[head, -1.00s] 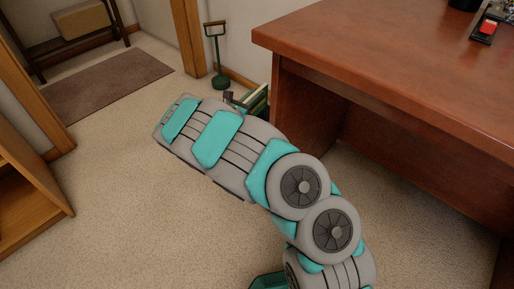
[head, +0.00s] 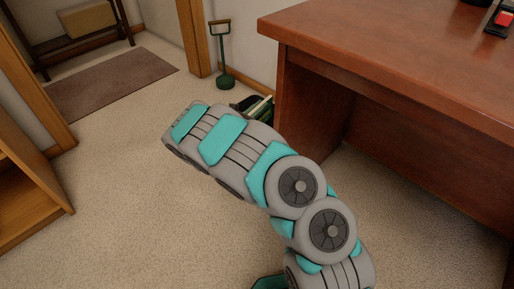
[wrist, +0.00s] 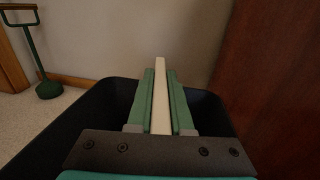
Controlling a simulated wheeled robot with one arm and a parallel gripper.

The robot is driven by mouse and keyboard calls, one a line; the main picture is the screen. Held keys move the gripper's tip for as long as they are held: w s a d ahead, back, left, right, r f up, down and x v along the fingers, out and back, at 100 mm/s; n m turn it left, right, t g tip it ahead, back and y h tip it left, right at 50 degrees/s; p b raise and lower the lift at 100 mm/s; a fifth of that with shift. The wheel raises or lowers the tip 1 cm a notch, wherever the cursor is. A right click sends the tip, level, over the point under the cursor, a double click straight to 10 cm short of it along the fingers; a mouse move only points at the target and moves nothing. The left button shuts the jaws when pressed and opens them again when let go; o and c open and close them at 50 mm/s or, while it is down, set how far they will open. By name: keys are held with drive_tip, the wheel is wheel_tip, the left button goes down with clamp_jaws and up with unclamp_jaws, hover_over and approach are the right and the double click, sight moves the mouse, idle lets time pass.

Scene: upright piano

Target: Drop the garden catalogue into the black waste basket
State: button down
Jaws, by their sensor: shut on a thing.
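The garden catalogue (wrist: 160,92) shows in the wrist view as a thin cream edge, upright between the two green fingers of my gripper (wrist: 161,72). The gripper is shut on it. The black waste basket (wrist: 85,117) is below and around them in the wrist view, its open mouth under the catalogue. The catalogue's lower part is hidden, so I cannot tell how far it reaches into the basket. In the head view, the gripper end (head: 259,105) is partly hidden behind my arm, beside the desk's left end.
A wooden desk (head: 390,60) stands close on the right. A green stand with an upright handle (head: 224,80) is by the wall behind. A brown mat (head: 112,84) lies at the back left. Open carpet (head: 130,200) lies left of my arm.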

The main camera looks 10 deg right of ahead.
drive_tip(key=c, duration=0.8)
unclamp_jaws()
drive_tip(key=shift+o, duration=0.2)
drive_tip(key=shift+a, duration=0.1)
drive_tip(key=p+v, duration=0.1)
drive_tip(key=v, duration=0.6)
drive_tip(key=shift+s+a, duration=0.2)
drive_tip(key=shift+s, duration=0.1)
